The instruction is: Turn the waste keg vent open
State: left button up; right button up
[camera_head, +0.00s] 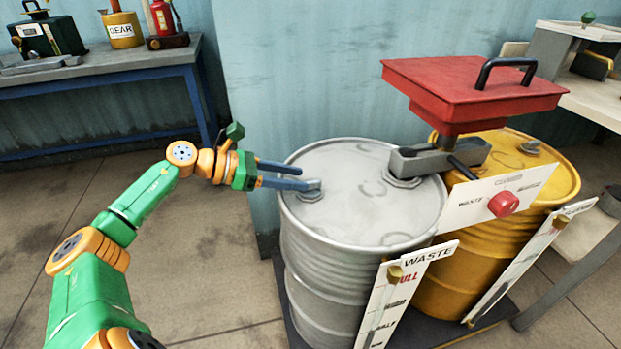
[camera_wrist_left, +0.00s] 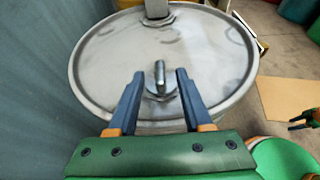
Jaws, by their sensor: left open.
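The waste keg (camera_head: 350,240) is the silver drum with the WASTE level board (camera_head: 405,285) on its front. Its vent (camera_head: 311,190) is a small grey fitting with an upright bar, near the left edge of the lid. In the left wrist view, the vent (camera_wrist_left: 160,82) stands centred between the fingertips, its bar pointing away from the gripper. My left gripper (camera_head: 303,176) is open at the vent, one finger on each side. In the left wrist view, gaps show between the vent bar and both fingers (camera_wrist_left: 160,74). My right gripper is out of view.
A sign with a red knob (camera_head: 503,204) hangs in front. A yellow drum (camera_head: 455,265) stands to the right. A workbench (camera_head: 100,75) stands at the back left. Floor at the left is clear.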

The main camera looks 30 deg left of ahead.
aim_at(309, 181)
pick_arm(q)
jog(key=shift+p+x, duration=0.3)
jog(key=shift+x, duration=1.9)
grip_shut()
